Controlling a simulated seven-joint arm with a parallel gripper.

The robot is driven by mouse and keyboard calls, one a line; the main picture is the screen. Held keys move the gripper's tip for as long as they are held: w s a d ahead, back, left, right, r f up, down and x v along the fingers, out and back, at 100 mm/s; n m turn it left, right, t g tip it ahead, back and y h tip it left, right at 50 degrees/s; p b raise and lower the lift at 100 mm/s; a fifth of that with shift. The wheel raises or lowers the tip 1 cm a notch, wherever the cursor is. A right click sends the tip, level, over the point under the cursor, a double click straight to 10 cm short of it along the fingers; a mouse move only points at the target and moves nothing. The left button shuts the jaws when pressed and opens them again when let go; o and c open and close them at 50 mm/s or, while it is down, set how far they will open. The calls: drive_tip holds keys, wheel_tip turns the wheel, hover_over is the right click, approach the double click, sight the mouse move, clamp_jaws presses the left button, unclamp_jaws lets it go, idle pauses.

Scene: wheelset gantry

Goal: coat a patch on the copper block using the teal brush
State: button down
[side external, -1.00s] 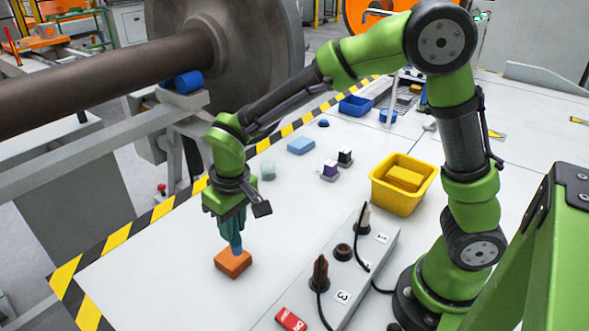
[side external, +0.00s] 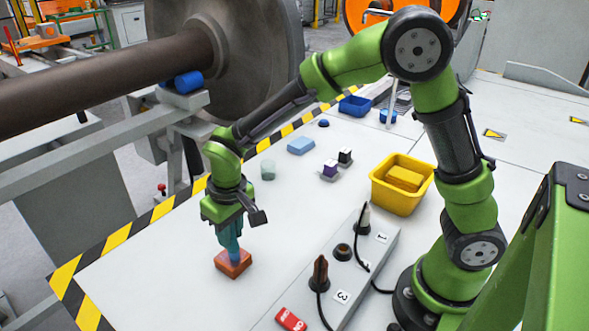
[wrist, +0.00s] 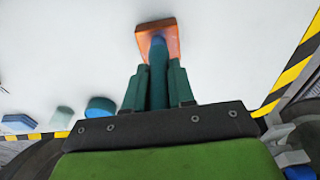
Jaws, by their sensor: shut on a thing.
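The copper block (side external: 232,265) lies on the white table at the left front, and it also shows at the top of the wrist view (wrist: 160,34). My gripper (side external: 231,240) is above the block, shut on the teal brush (side external: 234,257). In the wrist view the brush (wrist: 158,82) sits between the two dark green fingers (wrist: 158,90) and points at the block. Its lower end meets or overlaps the block's top; exact contact is hard to tell. A bluish-purple area shows on the block around the brush tip.
A power strip (side external: 341,284) with plugs and cables lies right of the block. A yellow bin (side external: 402,205) holds a yellow block. A blue block (side external: 301,145), a pale green item (side external: 268,169) and small inkpot-like blocks (side external: 329,170) stand behind. Hazard tape (side external: 135,234) marks the left edge.

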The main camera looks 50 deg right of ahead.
drive_tip(key=shift+s, duration=0.5)
drive_tip(key=shift+r, duration=0.25)
drive_tip(key=shift+s+r, duration=0.1)
drive_tip(key=shift+r, duration=3.7)
drive_tip(key=shift+f, duration=0.1)
